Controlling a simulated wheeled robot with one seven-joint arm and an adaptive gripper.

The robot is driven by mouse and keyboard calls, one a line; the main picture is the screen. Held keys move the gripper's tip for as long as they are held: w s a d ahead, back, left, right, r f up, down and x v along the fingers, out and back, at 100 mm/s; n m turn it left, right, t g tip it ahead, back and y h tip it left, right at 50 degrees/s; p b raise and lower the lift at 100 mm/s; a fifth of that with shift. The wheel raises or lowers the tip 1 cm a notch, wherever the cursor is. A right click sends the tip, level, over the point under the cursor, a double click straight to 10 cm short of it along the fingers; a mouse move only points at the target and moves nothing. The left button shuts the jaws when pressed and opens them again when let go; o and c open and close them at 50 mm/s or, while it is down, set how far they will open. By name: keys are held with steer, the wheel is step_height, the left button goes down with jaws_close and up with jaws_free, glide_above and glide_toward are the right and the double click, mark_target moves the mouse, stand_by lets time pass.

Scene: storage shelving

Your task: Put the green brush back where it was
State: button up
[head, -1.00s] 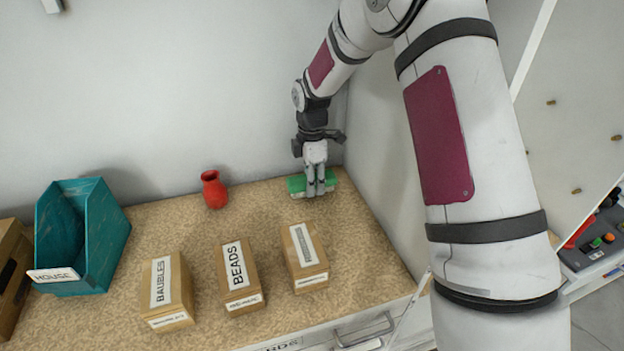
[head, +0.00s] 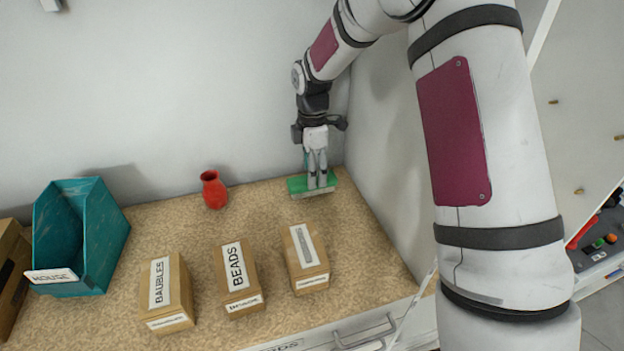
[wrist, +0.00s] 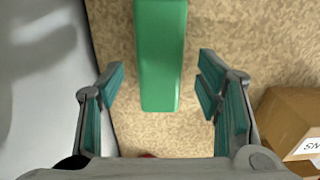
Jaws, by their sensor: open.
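The green brush (head: 298,185) lies on the speckled counter near its back right corner. My gripper (head: 318,186) is over the brush, pointing down, and hides part of it in the head view. In the wrist view the brush (wrist: 160,60) shows as a long green block between my gripper's two fingers (wrist: 160,88). The fingers stand apart with a gap on each side of it. They are open and do not touch the brush.
A red vase (head: 213,190) stands left of the brush. Boxes labelled BAUBLES (head: 165,291) and BEADS (head: 237,278) and a third box (head: 305,257) stand in front. A teal bin (head: 98,225) is at left. Walls are close behind and to the right.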

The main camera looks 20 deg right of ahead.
steer(key=s+r+m+t, duration=0.1)
steer(key=s+r+m, duration=0.45)
steer(key=r, duration=1.05)
steer(key=s+r+m+t, duration=0.2)
steer(key=s+m, duration=0.4)
steer(key=s, duration=0.7)
steer(key=s+r+m+t, duration=0.2)
steer(key=s+m, duration=0.4)
steer(key=s, duration=0.8)
steer(key=shift+s+d+b, duration=0.15)
steer(key=shift+s+b, duration=0.05)
steer(key=shift+b, duration=0.25)
